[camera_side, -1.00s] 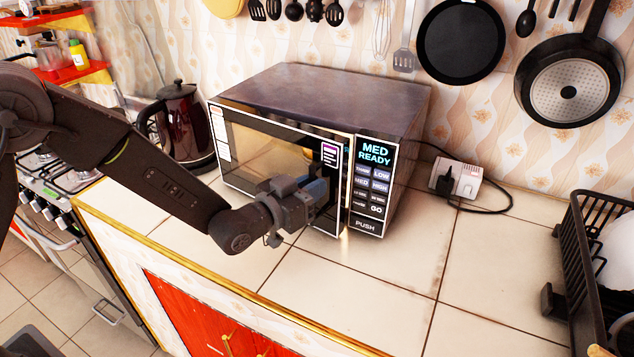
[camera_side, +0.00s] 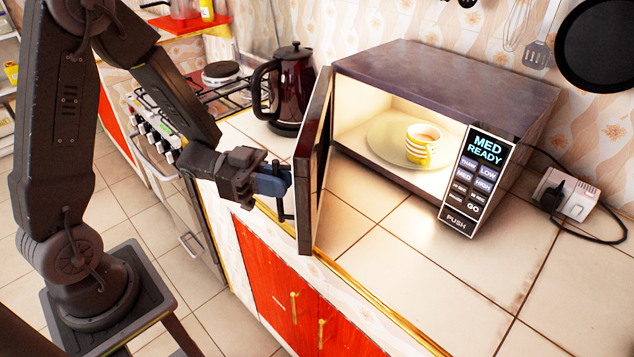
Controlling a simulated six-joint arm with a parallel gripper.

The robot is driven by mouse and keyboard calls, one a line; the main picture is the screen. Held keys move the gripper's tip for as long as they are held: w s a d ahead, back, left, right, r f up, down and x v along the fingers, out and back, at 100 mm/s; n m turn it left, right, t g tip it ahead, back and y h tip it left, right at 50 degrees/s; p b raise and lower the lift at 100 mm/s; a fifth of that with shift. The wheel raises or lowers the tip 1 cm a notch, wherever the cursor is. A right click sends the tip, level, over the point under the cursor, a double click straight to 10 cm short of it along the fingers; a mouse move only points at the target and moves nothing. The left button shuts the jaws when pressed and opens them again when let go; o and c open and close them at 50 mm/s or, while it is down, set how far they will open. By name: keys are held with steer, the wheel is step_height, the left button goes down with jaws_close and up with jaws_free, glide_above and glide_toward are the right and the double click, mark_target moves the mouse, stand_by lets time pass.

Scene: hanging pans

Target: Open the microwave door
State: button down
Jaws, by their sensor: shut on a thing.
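The microwave (camera_side: 450,85) stands on the tiled counter with its inside lit. Its door (camera_side: 315,165) is swung wide open on the left side, with its free edge out over the counter's front edge. My gripper (camera_side: 283,185) is at the outer face of the door, shut on the door handle (camera_side: 286,205). The fingertips and part of the handle are hard to make out. Inside the microwave, a yellow and white striped cup (camera_side: 420,148) with a brown drink stands on the round plate (camera_side: 385,135).
A dark red kettle (camera_side: 293,88) stands behind the open door, left of the microwave. A stove (camera_side: 180,115) is at the left. A socket block (camera_side: 568,192) with a cable is at the right. The counter (camera_side: 385,245) in front of the microwave is clear.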

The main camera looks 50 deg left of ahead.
steer(key=shift+g, duration=0.3)
steer(key=shift+v, duration=2.6)
steer(key=shift+s, duration=0.15)
steer(key=c, duration=1.2)
jaws_free()
steer(key=v, duration=1.3)
steer(key=shift+s+a+f, duration=0.1)
steer(key=shift+a, duration=0.3)
